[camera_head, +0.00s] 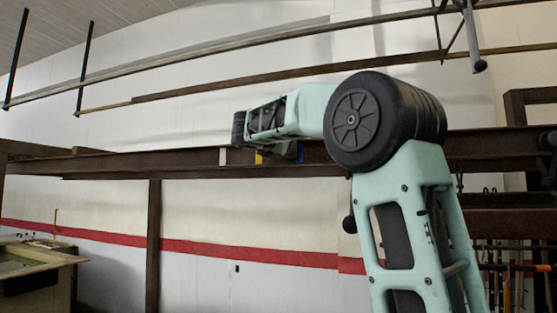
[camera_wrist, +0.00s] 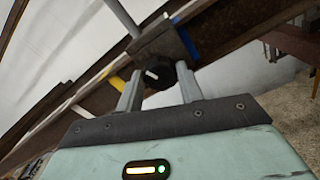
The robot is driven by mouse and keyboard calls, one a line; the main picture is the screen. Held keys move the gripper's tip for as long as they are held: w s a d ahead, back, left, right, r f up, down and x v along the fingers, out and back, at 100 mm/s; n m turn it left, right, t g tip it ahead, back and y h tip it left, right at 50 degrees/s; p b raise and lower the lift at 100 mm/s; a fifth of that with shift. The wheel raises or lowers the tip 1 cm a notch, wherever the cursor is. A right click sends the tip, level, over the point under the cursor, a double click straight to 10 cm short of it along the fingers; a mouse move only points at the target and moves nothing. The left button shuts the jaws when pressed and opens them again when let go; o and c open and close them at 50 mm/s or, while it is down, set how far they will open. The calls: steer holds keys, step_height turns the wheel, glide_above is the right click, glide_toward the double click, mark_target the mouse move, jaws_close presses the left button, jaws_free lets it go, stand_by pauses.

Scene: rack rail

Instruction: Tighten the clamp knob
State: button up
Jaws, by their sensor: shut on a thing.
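A black clamp knob (camera_wrist: 162,80) with a short white mark sits between the two grey fingers of my gripper (camera_wrist: 160,76) in the wrist view. The fingers are shut on the knob's sides. Behind it is the dark clamp body (camera_wrist: 158,46), against a brown steel rail (camera_wrist: 232,28). A grey rod (camera_wrist: 122,17) runs up from the clamp. In the head view the rail (camera_head: 120,163) crosses the picture, and my wrist is in front of it. The knob and fingertips cannot be made out there.
A yellow piece (camera_wrist: 118,84) and a blue piece (camera_wrist: 194,41) are on the rail either side of the clamp; they also show as yellow (camera_head: 259,157) and blue (camera_head: 300,153) in the head view. A brown post (camera_head: 154,240) stands below the rail. A basin (camera_head: 35,262) is lower left.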

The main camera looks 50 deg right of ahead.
steer(key=shift+f+m+b, duration=0.2)
steer(key=shift+m+b, duration=2.9)
steer(key=shift+m, duration=1.55)
steer(key=shift+f+m+b, duration=0.15)
steer(key=shift+m+b, duration=2.95)
steer(key=shift+m, duration=1.55)
steer(key=o, duration=1)
steer(key=shift+s, duration=0.1)
steer(key=b+v, duration=0.5)
steer(key=v, duration=1.2)
steer(key=shift+a+b, duration=0.2)
steer(key=shift+b, duration=0.15)
